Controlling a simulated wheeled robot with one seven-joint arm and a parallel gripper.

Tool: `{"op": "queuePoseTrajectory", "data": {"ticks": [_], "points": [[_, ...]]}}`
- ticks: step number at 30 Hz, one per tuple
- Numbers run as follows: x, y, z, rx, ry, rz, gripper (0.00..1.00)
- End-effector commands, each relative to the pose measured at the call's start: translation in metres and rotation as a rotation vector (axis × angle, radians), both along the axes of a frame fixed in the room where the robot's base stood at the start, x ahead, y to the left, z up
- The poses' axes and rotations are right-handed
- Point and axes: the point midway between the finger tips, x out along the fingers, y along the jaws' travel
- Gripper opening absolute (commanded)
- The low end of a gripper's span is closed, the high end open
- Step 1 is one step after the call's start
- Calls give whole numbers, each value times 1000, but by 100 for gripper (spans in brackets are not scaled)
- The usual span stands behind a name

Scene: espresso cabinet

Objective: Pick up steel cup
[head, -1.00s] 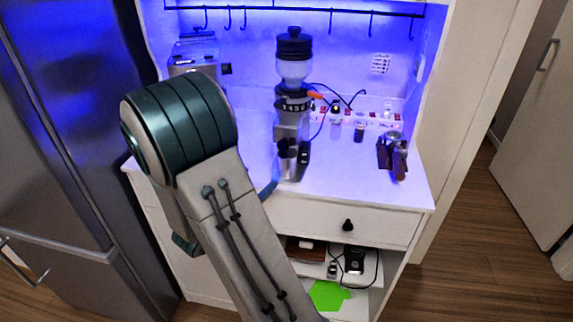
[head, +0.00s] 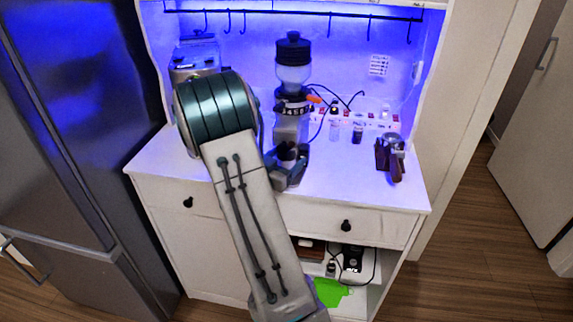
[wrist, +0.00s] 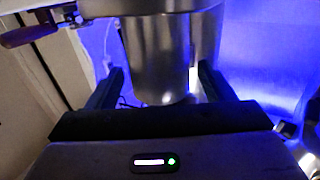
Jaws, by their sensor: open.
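The steel cup (wrist: 155,55) fills the middle of the wrist view as a shiny metal cylinder. My gripper (wrist: 160,78) is open, with one dark finger on either side of the cup's lower part. I cannot tell whether either finger touches it.
The grinder stands on the white cabinet top (head: 345,180). A portafilter with a wooden handle (head: 396,168) is to the right. Small bottles (head: 357,134) stand behind, near a power strip. A steel machine (head: 195,58) is at the back left. The front right of the counter is clear.

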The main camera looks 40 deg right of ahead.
Motion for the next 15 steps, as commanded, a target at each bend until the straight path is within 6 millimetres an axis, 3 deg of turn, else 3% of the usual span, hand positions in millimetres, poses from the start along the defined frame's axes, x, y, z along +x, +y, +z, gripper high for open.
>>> {"op": "queuePoseTrajectory", "data": {"ticks": [10,15], "points": [[3,-8,-1,1,1,1,72],[3,-8,-1,1,1,1,25]]}}
